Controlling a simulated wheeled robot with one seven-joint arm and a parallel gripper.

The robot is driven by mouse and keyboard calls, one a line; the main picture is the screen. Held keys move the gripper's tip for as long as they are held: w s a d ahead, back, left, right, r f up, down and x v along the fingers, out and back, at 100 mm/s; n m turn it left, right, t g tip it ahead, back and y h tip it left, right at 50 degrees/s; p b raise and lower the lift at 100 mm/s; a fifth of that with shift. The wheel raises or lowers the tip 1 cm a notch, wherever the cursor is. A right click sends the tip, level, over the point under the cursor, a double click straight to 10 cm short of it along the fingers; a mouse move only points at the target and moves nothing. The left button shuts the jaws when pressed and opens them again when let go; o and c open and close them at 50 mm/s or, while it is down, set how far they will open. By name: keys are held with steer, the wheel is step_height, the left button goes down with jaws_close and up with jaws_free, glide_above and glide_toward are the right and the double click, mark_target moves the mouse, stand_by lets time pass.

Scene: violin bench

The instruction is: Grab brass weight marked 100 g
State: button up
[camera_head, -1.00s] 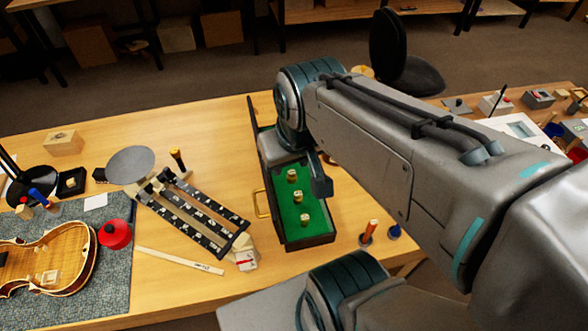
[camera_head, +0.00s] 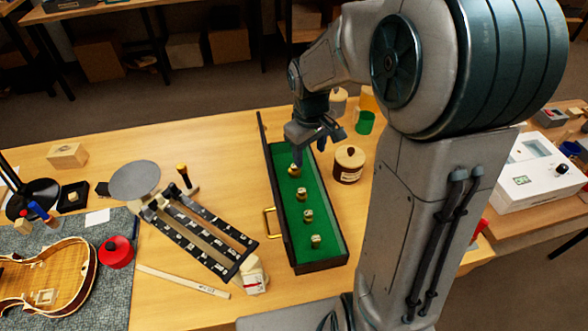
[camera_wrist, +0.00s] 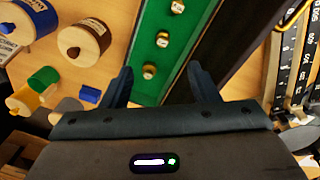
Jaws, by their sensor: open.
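Several brass weights stand in a row on the green lining of a long dark open case (camera_head: 322,266). From far to near they are the farthest weight (camera_head: 295,170), a second (camera_head: 302,194), a third (camera_head: 308,215) and the nearest (camera_head: 316,241). I cannot read their markings, so which is 100 g is unclear. My gripper (camera_head: 311,157) is open and empty above the case's far end, close to the farthest weight. In the wrist view, one weight (camera_wrist: 150,71) appears between the fingertips (camera_wrist: 160,72), with two more (camera_wrist: 162,40) (camera_wrist: 177,7) beyond.
The case's lid stands up along its left side. A balance-like device with dark scale bars (camera_head: 205,232) lies left, near a red round container (camera_head: 116,252) and a violin body (camera_head: 50,270).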

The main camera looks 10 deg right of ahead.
steer(key=w+f+n, duration=0.2)
steer(key=w+f, duration=0.2)
steer(key=f, duration=0.3)
glide_above(301, 189)
steer(key=shift+g+y, duration=0.3)
steer(key=shift+g, duration=0.1)
steer(key=f, duration=0.8)
steer(key=shift+d+f, duration=0.3)
steer(key=shift+f, duration=0.05)
steer(key=shift+s+a+f+p, duration=0.1)
steer(key=shift+f+p, duration=0.15)
steer(key=shift+f, duration=0.65)
steer(key=shift+w+a+f+p, duration=0.15)
steer(key=shift+f+p, duration=0.1)
steer(key=shift+f, duration=0.6)
steer(key=shift+s+a+f+p, duration=0.15)
steer(key=shift+f+p, duration=0.1)
steer(key=shift+f, duration=0.65)
steer(key=c, duration=1.1)
